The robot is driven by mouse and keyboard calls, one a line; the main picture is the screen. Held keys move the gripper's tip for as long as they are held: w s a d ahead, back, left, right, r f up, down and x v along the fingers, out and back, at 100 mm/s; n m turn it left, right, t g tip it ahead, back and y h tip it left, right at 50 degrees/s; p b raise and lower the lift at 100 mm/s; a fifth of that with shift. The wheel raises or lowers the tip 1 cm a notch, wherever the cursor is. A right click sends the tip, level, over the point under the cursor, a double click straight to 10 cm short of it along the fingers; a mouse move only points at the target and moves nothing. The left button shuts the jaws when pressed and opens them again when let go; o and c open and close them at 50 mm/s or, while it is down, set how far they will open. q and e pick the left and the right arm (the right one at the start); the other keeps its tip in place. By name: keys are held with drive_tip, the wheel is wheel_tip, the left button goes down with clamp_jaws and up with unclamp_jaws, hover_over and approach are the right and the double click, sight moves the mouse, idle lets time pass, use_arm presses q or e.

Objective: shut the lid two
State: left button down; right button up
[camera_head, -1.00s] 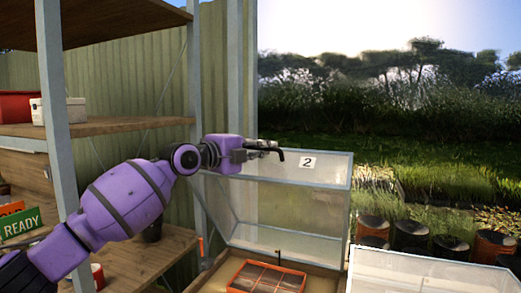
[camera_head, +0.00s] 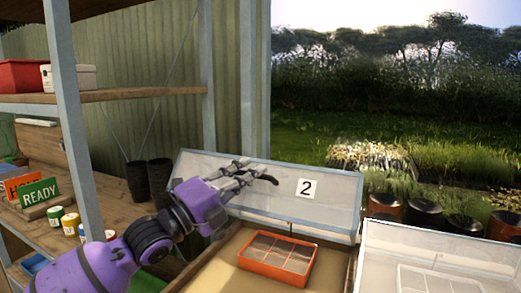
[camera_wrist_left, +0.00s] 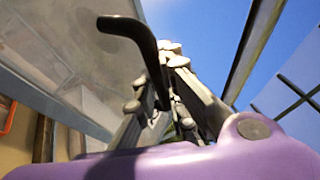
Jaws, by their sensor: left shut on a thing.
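Lid two, a translucent pane (camera_head: 335,208) in a grey frame with a white "2" label (camera_head: 307,188), stands raised and tilted above its box (camera_head: 225,265). My left gripper (camera_head: 255,176) is at the lid's upper edge, shut on a black bent handle (camera_head: 269,179). In the left wrist view the handle (camera_wrist_left: 125,27) sticks out past my closed fingers (camera_wrist_left: 172,90), with the pale lid (camera_wrist_left: 75,40) to the left. The fingers partly hide where the handle joins the lid. My right gripper is out of view.
An orange tray (camera_head: 277,258) lies in the open box. A second glazed box (camera_head: 440,245) stands close at the right. A shelf post (camera_head: 75,120) rises at the left, near a green READY sign (camera_head: 39,194) and small pots (camera_head: 70,222). Dark pots (camera_head: 148,180) stand behind my arm.

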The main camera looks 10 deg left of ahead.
use_arm(q)
drive_tip(key=s+a+f+m+t+h+b, duration=0.1)
drive_tip(key=s+a+f+m+h+b, duration=0.1)
drive_tip(key=s+f+b, duration=0.4)
wheel_tip(320, 180, down, 5)
drive_tip(key=shift+s+a+f+b, duration=0.15)
drive_tip(key=shift+s+a+b, duration=0.2)
drive_tip(key=shift+s, duration=0.5)
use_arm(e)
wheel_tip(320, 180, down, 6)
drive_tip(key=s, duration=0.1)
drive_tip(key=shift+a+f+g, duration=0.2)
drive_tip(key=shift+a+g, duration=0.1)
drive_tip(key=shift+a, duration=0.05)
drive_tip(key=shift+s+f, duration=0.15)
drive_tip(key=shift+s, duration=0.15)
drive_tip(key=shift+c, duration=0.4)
